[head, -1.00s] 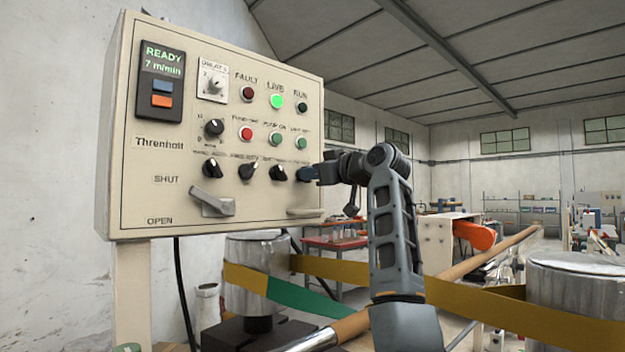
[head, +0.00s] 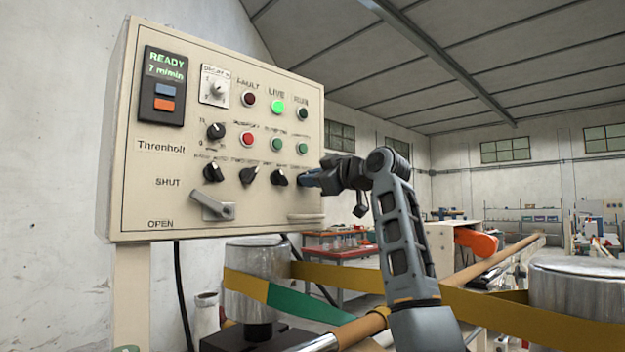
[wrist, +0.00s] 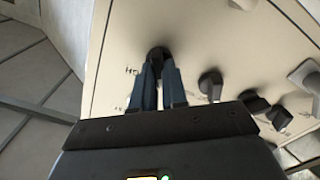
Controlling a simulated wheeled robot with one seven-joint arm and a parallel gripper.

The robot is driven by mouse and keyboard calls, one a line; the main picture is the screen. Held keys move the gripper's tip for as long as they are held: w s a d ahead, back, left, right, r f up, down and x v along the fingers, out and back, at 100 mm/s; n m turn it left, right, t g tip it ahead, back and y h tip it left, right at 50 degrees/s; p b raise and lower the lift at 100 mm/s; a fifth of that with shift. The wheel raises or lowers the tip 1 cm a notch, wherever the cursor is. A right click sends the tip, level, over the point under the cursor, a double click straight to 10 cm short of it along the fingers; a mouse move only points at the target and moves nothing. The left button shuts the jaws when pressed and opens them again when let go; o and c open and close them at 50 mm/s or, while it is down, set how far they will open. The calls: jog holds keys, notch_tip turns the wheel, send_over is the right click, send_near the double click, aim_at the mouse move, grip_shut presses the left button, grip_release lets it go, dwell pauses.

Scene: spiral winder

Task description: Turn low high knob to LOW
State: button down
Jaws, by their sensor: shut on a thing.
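The control panel (head: 130,120) has a row of black knobs along its lower middle. My gripper (head: 308,180) is at the rightmost knob of that row, and it hides most of this knob in the head view. In the wrist view, the dark fingers of my gripper (wrist: 160,70) are shut on this black knob (wrist: 158,52), one on each side of it. I take it to be the low high knob. The printed label beside it is partly covered and too blurred to read, so its exact setting cannot be told.
Another black knob (wrist: 210,84) sits close beside the gripped one. Above the row are a green lit lamp (head: 277,107) and several push buttons. A grey lever (head: 213,207) sticks out lower left. A yellow band (head: 350,278) runs below the panel.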

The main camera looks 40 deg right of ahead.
jog(key=c, duration=1.2)
grip_release()
jog(key=shift+o, duration=0.2)
jog(key=s+b, duration=0.1)
jog(key=s, duration=0.6)
jog(key=shift+s, duration=0.4)
jog(key=shift+d, duration=0.1)
